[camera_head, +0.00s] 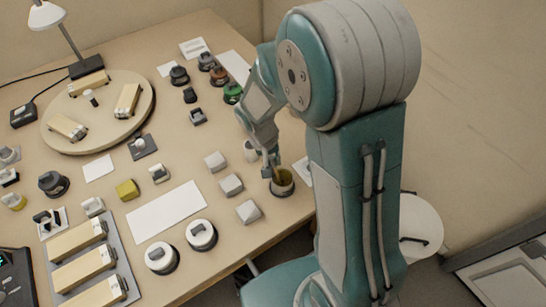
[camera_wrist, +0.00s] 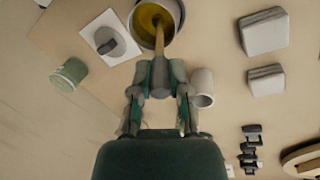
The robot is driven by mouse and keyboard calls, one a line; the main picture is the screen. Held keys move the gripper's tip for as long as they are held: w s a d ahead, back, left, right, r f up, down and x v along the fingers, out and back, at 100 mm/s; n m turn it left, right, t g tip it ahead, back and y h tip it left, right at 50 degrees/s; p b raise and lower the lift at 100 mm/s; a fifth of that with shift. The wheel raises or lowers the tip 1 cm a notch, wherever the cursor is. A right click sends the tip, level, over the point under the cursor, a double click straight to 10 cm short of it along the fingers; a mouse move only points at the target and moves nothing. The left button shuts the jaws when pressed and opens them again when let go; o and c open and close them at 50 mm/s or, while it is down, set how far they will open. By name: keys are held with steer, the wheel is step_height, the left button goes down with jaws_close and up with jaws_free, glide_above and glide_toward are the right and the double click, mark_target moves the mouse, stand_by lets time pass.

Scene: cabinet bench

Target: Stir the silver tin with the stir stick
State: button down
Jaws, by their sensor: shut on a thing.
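The silver tin (camera_head: 282,188) stands near the right edge of the table, open at the top, with yellowish contents. It shows at the top of the wrist view (camera_wrist: 179,20), partly cut off by the frame. My gripper (camera_wrist: 160,80) is shut on the wooden stir stick (camera_wrist: 159,42) just short of the tin. The stick's far end is inside the tin's mouth, over or in the yellow contents; how deep it reaches I cannot tell. In the head view my gripper (camera_head: 270,160) is directly above the tin, and the stick is mostly hidden.
Light blocks (camera_wrist: 263,34) are nearby. A green jar (camera_wrist: 70,74) and a white card (camera_wrist: 104,36) with a grey item lie on the other side. A blank white sheet (camera_head: 166,211) lies mid-table.

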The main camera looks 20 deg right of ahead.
steer(key=shift+d+r, duration=0.1)
steer(key=shift+d, duration=0.05)
steer(key=shift+w+a+r, duration=0.1)
steer(key=shift+a+r, duration=0.15)
steer(key=shift+r, duration=0.8)
steer(key=shift+s+a+r, duration=0.1)
steer(key=shift+a+r, duration=0.1)
steer(key=shift+r, duration=0.8)
steer(key=shift+w+a+r, duration=0.1)
steer(key=shift+a+r, duration=0.15)
steer(key=shift+r, duration=0.8)
